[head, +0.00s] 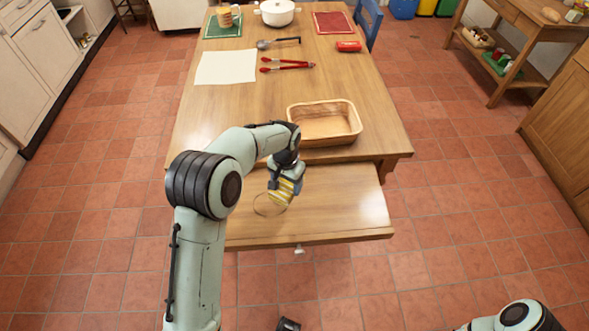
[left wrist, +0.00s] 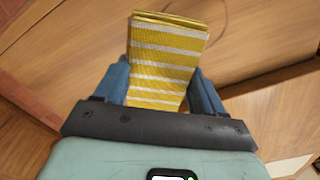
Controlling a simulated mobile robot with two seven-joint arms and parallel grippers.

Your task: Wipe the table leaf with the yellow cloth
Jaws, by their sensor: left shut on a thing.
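The table leaf (head: 345,208) is a wooden panel at the near end of the table, with a small pale knob (head: 299,250) on its front edge. A thin brown ring mark (head: 258,209) lies on its left part. My left gripper (head: 284,188) is shut on the yellow cloth (head: 287,193), over the leaf beside the ring. In the left wrist view the folded yellow cloth (left wrist: 165,60), with white stripes, sits between the two blue fingers. I cannot tell whether it touches the leaf.
A wicker basket (head: 324,123) stands on the main table just behind the leaf. Farther back are a white sheet (head: 226,67), red tongs (head: 287,64), a ladle (head: 278,42), a red case (head: 348,46) and a white pot (head: 278,12). The leaf's right part is clear.

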